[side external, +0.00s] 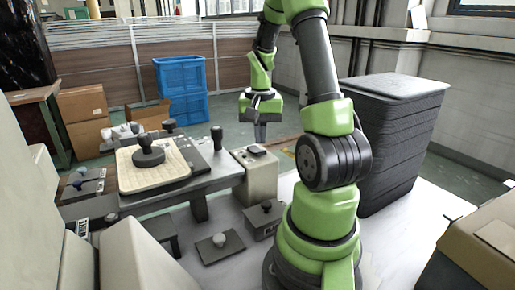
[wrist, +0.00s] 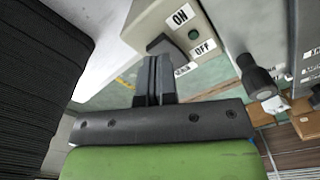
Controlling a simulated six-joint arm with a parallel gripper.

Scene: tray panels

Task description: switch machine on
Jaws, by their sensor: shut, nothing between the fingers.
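The machine's switch box (side external: 259,178) is a beige block at the right end of the grey work table, with a dark switch on top. In the wrist view the box (wrist: 150,22) carries ON and OFF labels, a black switch (wrist: 164,46) and a small green round spot (wrist: 194,34). My gripper (side external: 261,138) points down just above the box. In the wrist view my gripper (wrist: 154,62) is shut and empty, its fingertips beside the black switch and overlapping its near edge. I cannot tell whether they touch it.
A black stack of trays (side external: 397,135) stands right of my arm. A black-knobbed lever (side external: 217,136) rises left of the box; a round-handled panel (side external: 155,170) lies on the table. Blue crates (side external: 181,90) and cardboard boxes (side external: 85,118) stand behind. A knobbed block (side external: 266,218) sits in front.

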